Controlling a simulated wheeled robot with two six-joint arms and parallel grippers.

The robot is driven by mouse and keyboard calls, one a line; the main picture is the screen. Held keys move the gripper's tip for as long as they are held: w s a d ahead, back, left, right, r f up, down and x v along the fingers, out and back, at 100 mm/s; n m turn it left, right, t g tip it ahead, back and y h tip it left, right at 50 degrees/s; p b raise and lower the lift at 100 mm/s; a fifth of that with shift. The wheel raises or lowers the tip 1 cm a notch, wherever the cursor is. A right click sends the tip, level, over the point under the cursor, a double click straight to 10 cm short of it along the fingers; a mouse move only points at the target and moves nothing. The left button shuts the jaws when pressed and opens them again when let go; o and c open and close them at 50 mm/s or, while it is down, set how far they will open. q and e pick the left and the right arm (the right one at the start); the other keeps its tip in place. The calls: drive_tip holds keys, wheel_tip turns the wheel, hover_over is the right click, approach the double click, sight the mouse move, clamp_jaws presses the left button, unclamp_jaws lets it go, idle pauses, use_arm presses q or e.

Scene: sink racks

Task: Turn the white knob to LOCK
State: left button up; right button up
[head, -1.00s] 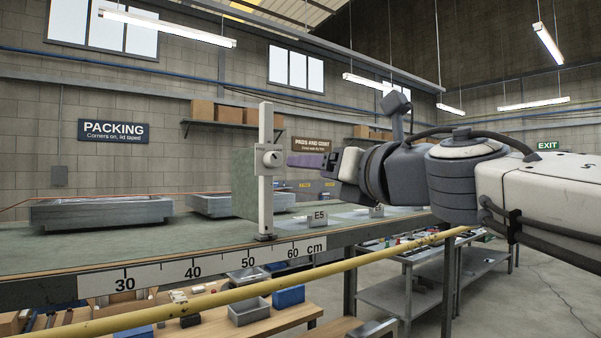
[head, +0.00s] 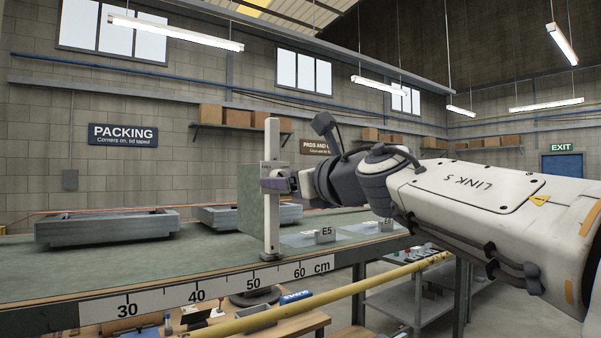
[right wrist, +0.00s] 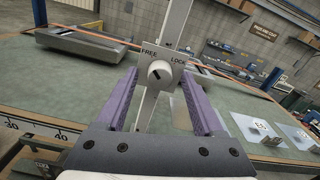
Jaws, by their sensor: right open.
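The white knob (right wrist: 160,74) sits on a pale upright post (right wrist: 174,30), which also shows in the head view (head: 271,225). The words FREE and LOCK are printed on the post above the knob, FREE to the left and LOCK to the right. In the head view the right gripper (head: 274,184) covers the knob. My left gripper is not in view.
The post stands at the front edge of a green bench (head: 180,268) with a centimetre scale along it. Grey metal trays (head: 105,228) lie behind, to the left. Card E5 (head: 325,234) is right of the post. A yellow rail (head: 345,292) runs below the bench edge.

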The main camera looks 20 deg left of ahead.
drive_tip(key=shift+w, duration=0.1)
clamp_jaws()
idle(0.3)
drive_tip(key=shift+a+r+m+p, duration=0.1)
drive_tip(key=shift+m+p, duration=3.95)
drive_tip(key=shift+m, duration=4.85)
